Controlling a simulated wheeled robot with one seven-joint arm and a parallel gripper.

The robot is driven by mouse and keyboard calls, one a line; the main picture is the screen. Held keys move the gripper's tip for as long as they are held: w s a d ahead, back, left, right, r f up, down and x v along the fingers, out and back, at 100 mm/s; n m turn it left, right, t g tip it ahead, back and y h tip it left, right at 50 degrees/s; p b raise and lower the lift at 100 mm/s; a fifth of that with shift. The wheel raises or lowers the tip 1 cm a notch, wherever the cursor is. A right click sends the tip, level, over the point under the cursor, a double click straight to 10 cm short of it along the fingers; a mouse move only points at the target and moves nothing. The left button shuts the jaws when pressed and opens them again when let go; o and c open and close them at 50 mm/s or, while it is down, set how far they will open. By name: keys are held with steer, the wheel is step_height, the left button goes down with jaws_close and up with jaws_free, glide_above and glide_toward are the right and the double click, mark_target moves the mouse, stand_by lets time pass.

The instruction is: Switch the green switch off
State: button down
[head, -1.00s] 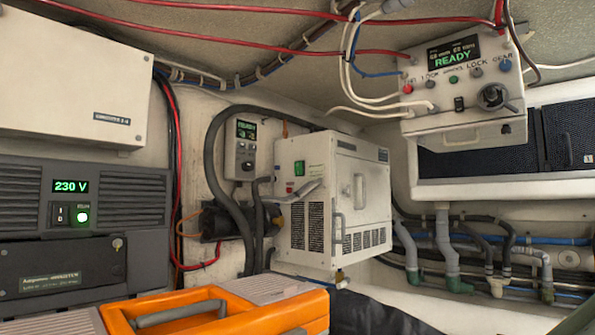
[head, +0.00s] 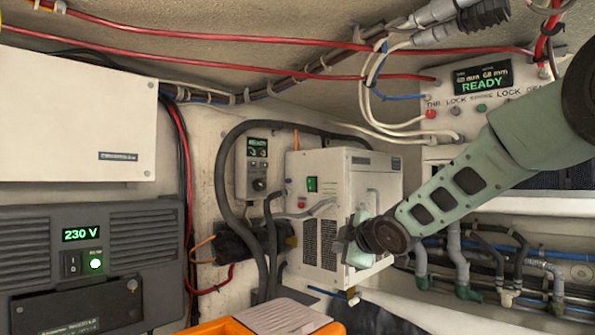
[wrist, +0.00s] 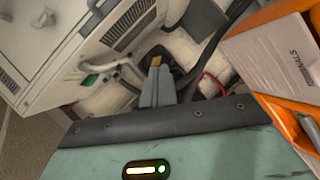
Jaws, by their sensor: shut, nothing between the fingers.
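The green switch (head: 312,184) is a small rocker on the upper left front of the white cabinet (head: 375,190). It also shows in the wrist view (wrist: 90,79), left of my fingers. I cannot tell which way it is tipped. My gripper (head: 343,240) is in front of the cabinet's lower part, below and right of the switch, and covers part of the cabinet face. In the wrist view my gripper's fingers (wrist: 156,62) are together and empty, apart from the switch.
A red button (head: 301,206) and a grey pipe sit just below the switch. Thick dark hoses (head: 222,190) run left of the cabinet. An orange case (head: 225,327) stands low in front. A grey 230 V unit (head: 130,225) is at left, and a READY panel (head: 483,85) at upper right.

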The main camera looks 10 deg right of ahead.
mark_target(313, 182)
steer(key=w+r+n+t+y, duration=0.1)
steer(key=w+r+n+y, duration=0.1)
steer(key=w+r+n, duration=0.2)
steer(key=w+a+r+n+t+y+p, duration=0.1)
steer(key=w+r+n, duration=0.3)
steer(key=r, duration=0.6)
steer(key=shift+w+n+t+y, duration=0.15)
steer(key=shift+n+t+y, duration=0.2)
steer(key=shift+t, duration=0.45)
steer(key=shift+w+a+p, duration=0.1)
steer(key=shift+a+p, duration=0.05)
steer(key=shift+p, duration=0.15)
steer(key=shift+w+a+r+p, duration=0.1)
steer(key=shift+w+r+p, duration=0.05)
steer(key=shift+w+p, duration=1.65)
steer(key=shift+w+a+r+p, duration=0.1)
steer(key=shift+w+a+p, duration=0.05)
steer(key=shift+w+p, duration=1.65)
steer(key=shift+w+a+r+p, duration=0.1)
steer(key=shift+w+r+p, duration=0.05)
steer(key=shift+w+p, duration=1.65)
steer(key=shift+w+b, duration=0.3)
